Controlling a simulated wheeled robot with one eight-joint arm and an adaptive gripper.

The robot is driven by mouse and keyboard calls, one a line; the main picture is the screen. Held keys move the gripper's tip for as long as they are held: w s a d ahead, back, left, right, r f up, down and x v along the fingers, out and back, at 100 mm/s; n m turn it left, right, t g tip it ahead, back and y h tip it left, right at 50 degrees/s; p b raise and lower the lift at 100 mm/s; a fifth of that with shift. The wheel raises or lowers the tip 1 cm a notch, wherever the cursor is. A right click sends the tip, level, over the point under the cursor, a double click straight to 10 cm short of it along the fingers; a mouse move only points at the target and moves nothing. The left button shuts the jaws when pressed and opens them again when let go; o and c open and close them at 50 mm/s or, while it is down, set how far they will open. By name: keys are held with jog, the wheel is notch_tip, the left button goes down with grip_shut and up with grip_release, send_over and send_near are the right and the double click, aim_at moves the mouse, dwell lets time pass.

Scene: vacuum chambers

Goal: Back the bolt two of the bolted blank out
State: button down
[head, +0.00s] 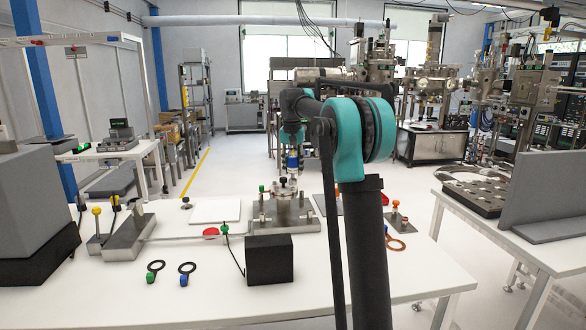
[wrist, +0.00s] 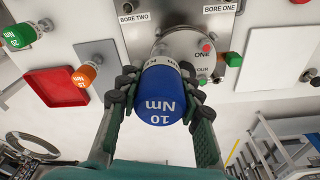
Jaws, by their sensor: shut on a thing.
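My gripper (wrist: 160,78) is shut on a blue torque driver (wrist: 161,104) marked 10 Nm; the gripper also shows in the head view (head: 292,135). In the wrist view the driver covers part of the round metal bolted blank (wrist: 198,46), whose face shows the markings ONE and FOUR. A red-topped bolt head is near ONE. The driver hides bolt two and its own tip, so I cannot tell whether it touches the bolt. In the head view the driver (head: 293,160) is upright above the metal fixture (head: 270,226) on the white bench.
Labels BORE TWO (wrist: 133,16) and BORE ONE (wrist: 219,8) flank the blank. A green driver (wrist: 20,36), an orange driver (wrist: 86,73) and a red tray (wrist: 52,93) are at left in the wrist view. A black block (head: 269,261) stands in front of the fixture.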

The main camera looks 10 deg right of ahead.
jog(key=m, duration=0.7)
jog(key=shift+d+g+h, duration=0.15)
jog(key=shift+g+h, duration=0.15)
jog(key=shift+h, duration=0.1)
jog(key=shift+m, duration=0.3)
jog(key=m, duration=0.6)
jog(key=shift+s+g, duration=0.15)
jog(key=shift+g, duration=0.25)
jog(key=m, duration=0.3)
jog(key=shift+s, duration=0.1)
jog(key=m, duration=0.3)
jog(key=shift+g, duration=0.3)
jog(key=m, duration=0.6)
jog(key=shift+s+g, duration=0.15)
jog(key=shift+g, duration=0.15)
